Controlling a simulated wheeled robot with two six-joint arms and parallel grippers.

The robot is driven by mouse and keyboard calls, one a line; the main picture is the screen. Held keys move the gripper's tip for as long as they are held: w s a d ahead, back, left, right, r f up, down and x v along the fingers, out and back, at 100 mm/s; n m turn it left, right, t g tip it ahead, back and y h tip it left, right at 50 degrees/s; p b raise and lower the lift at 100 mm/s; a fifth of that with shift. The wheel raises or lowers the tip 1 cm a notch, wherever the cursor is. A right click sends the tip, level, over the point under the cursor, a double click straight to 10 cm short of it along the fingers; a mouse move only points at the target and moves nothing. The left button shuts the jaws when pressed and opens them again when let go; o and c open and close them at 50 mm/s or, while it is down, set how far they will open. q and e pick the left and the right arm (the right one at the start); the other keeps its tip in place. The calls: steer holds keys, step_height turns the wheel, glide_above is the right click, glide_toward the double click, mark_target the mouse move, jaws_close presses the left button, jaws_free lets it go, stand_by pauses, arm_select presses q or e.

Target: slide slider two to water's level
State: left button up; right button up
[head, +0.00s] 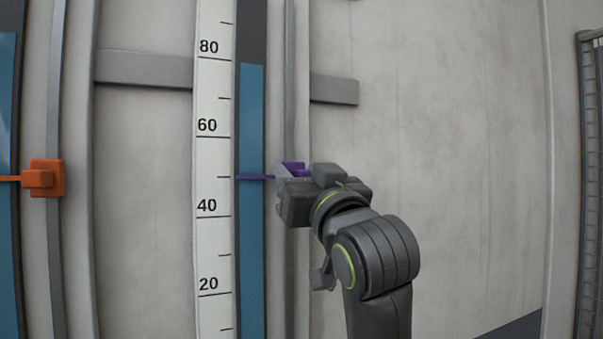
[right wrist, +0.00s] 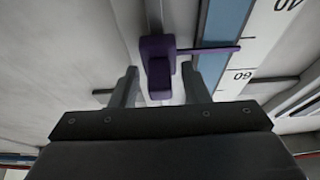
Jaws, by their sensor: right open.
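The purple slider (head: 294,168) sits on a vertical rail right of the gauge, its thin pointer level with the tick midway between 40 and 60. The blue water column (head: 251,110) tops out just under the 80 line, well above the pointer. My right gripper (head: 281,185) is at the slider and hides part of it. In the right wrist view, the slider's block (right wrist: 158,68) stands between the two fingers of the open gripper (right wrist: 162,84), with a gap visible on each side. My left gripper is not in view.
An orange slider (head: 47,178) sits on another rail at the left, beside a second blue column (head: 8,110). A white number scale (head: 213,170) stands left of the middle column. A grey crossbar (head: 335,89) crosses behind the rail above my gripper.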

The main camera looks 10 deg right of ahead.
jaws_close()
step_height(320, 180, up, 18)
steer(key=shift+f, duration=0.2)
stand_by(0.4)
jaws_free()
steer(key=shift+s, duration=0.1)
